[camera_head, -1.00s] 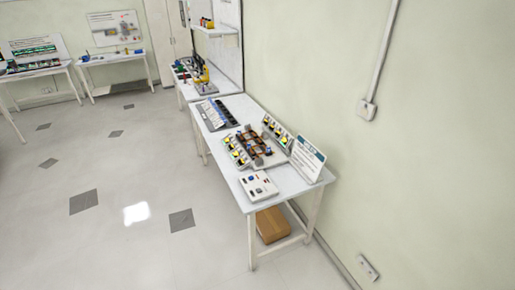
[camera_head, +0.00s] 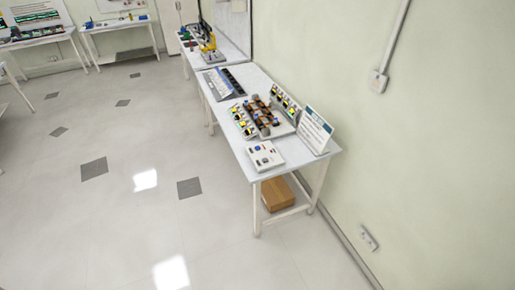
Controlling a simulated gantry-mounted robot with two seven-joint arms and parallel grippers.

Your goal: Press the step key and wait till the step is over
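A small white control box (camera_head: 265,156) with a few buttons, one of them blue, lies at the near end of the white table (camera_head: 283,171). I cannot tell which button is the step key. Behind it on the table stands the chassis rig (camera_head: 264,117), a brown and dark frame between two light racks (camera_head: 242,122) holding yellow and green parts. A white sign with text (camera_head: 314,130) stands tilted at the right edge. Neither of my grippers shows in the head view.
A cardboard box (camera_head: 278,194) sits on the table's lower shelf. A tray with dark slots (camera_head: 233,79) lies farther back, and a yellow machine (camera_head: 207,38) stands on the table behind. The wall runs along the right. The floor (camera_head: 130,220) to the left is open.

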